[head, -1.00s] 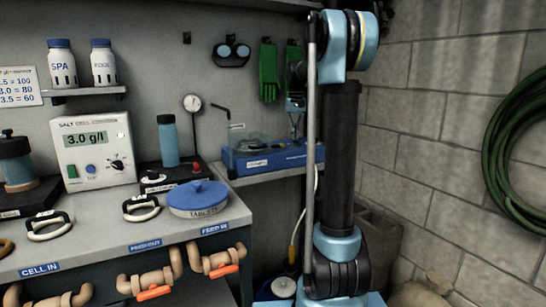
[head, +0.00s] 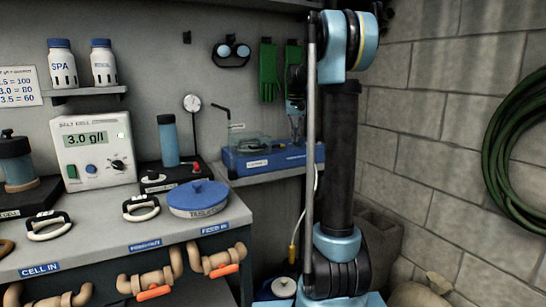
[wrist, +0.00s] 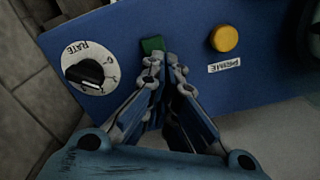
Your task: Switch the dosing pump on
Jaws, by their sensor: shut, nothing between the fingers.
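The dosing pump (head: 245,163) is a blue unit on the lower side shelf in the head view. The wrist view shows its blue front panel (wrist: 200,85) upside down. A small green switch (wrist: 152,45) lies between the RATE knob (wrist: 91,73) and a yellow button (wrist: 224,38) labelled PRIME. My gripper (wrist: 166,68) is shut and empty, its tips at the near edge of the green switch, partly covering it. I cannot tell whether they touch it, or which way the switch is set. In the head view my gripper (head: 297,137) points down over the pump's right part.
Green gloves (head: 268,70) hang behind. A block wall with a green hose (head: 495,150) is at the right.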

